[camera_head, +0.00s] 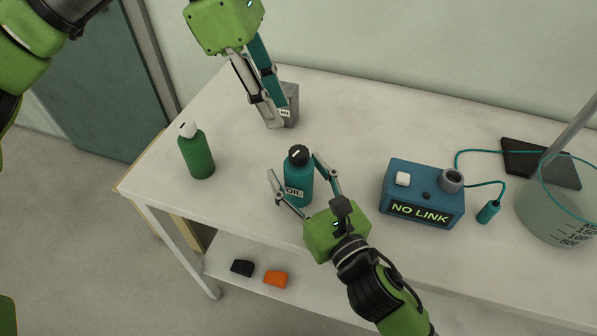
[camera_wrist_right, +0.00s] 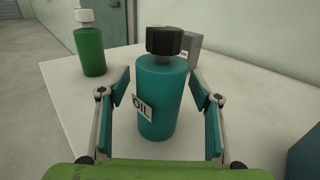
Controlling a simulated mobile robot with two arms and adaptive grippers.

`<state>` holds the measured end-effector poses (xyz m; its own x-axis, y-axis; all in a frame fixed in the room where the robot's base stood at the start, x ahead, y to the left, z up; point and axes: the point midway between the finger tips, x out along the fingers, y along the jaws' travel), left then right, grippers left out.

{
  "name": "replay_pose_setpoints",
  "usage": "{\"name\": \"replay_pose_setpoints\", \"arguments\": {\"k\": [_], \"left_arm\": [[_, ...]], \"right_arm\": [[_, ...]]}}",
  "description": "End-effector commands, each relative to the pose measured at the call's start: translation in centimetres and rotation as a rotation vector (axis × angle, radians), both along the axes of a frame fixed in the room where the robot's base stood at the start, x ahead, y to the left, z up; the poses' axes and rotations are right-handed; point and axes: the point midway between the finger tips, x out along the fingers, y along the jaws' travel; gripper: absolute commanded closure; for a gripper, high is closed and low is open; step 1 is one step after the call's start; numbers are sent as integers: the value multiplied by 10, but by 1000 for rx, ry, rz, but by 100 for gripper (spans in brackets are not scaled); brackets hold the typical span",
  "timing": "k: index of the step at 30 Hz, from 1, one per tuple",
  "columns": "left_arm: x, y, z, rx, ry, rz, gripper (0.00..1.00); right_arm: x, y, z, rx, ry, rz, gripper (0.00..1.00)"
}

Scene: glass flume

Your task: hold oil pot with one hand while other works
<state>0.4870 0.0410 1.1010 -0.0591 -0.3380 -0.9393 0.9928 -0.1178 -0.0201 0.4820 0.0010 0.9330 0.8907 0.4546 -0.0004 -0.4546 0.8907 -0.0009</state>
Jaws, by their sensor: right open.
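The teal oil pot (camera_head: 299,185), with a black cap and an OIL label, stands upright on the white table. My right gripper (camera_head: 294,166) is open, with a finger on each side of the pot. The right wrist view shows the pot (camera_wrist_right: 162,90) between the two fingers, with visible gaps at both sides. My left gripper (camera_head: 277,115) points down at a small grey box (camera_head: 291,100) with a white label, behind the pot. Its fingers cover part of the box, and whether they grip it is unclear.
A green bottle (camera_head: 196,153) with a white cap stands left of the pot. A blue device (camera_head: 421,192) reading NO LINK is at right, cabled to a small teal plug (camera_head: 488,212). A clear beaker (camera_head: 555,215) and dark pad (camera_head: 520,155) are farther right. The lower shelf holds black and orange pieces.

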Motion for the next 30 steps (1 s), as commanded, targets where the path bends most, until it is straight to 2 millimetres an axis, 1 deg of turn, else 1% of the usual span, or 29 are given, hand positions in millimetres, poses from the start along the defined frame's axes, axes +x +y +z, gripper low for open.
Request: {"name": "replay_pose_setpoints", "arguments": {"k": [4,5,6,8,9,10,12,13,17,24,30], "left_arm": [[0,0,0,0,0,0,72],[0,0,0,0,0,0,72],[0,0,0,0,0,0,72],[0,0,0,0,0,0,72],[0,0,0,0,0,0,72],[0,0,0,0,0,0,72],[0,0,0,0,0,0,72],[0,0,0,0,0,0,65],[-1,-6,-1,20,-6,-19,65],[-8,-32,-16,174,-48,-125,65],[-8,-40,-28,299,-83,-184,65]], "right_arm": [[0,0,0,0,0,0,42],[0,0,0,0,1,0,44],[0,0,0,0,1,0,55],[0,0,0,1,0,0,70],[0,0,0,0,1,0,81],[0,0,0,0,1,0,88],[0,0,0,0,1,0,88],[0,0,0,0,1,0,88],[0,0,0,0,1,0,88],[0,0,0,0,1,0,88],[0,0,-1,0,1,0,88]]}}
